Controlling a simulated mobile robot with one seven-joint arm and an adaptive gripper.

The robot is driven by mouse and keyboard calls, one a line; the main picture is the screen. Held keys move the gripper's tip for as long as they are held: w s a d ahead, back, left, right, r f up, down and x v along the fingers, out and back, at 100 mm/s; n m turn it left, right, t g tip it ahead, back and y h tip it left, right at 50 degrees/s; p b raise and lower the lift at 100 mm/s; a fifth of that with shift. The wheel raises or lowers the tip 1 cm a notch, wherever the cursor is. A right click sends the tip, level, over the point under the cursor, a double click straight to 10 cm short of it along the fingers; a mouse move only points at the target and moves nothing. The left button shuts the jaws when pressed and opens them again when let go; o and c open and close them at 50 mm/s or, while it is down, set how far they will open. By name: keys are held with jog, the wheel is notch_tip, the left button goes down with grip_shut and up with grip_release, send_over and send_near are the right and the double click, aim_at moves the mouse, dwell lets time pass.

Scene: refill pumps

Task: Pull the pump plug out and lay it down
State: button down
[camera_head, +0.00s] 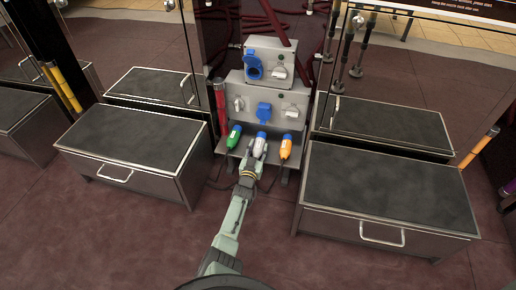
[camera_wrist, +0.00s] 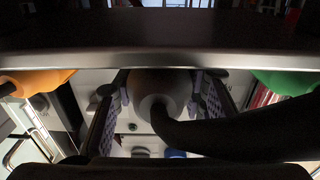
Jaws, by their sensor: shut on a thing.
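The pump plug (camera_head: 261,142), a grey-white plug with a blue end, is in the middle of a row of three at the metal socket stand. My gripper (camera_head: 256,155) reaches it from the front and is shut on it. In the wrist view the plug's round rear (camera_wrist: 158,88), with a thick black cable, sits between my two patterned finger pads. A green plug (camera_head: 234,137) is on its left and an orange plug (camera_head: 286,147) on its right in the head view. Whether the grey plug's blue end sits in a socket cannot be told.
Grey socket boxes (camera_head: 291,87) with blue and grey covers rise behind the plugs. Low dark-topped metal cabinets stand at left (camera_head: 135,145) and right (camera_head: 385,190). The reddish floor between them is open around my arm.

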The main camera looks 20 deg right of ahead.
jog(key=shift+s+f, duration=0.1)
jog(key=shift+f, duration=0.25)
jog(key=c, duration=1.4)
grip_release()
jog(key=shift+a, duration=0.1)
jog(key=o, duration=0.5)
jog(key=shift+r, duration=0.1)
jog(key=shift+c, duration=0.2)
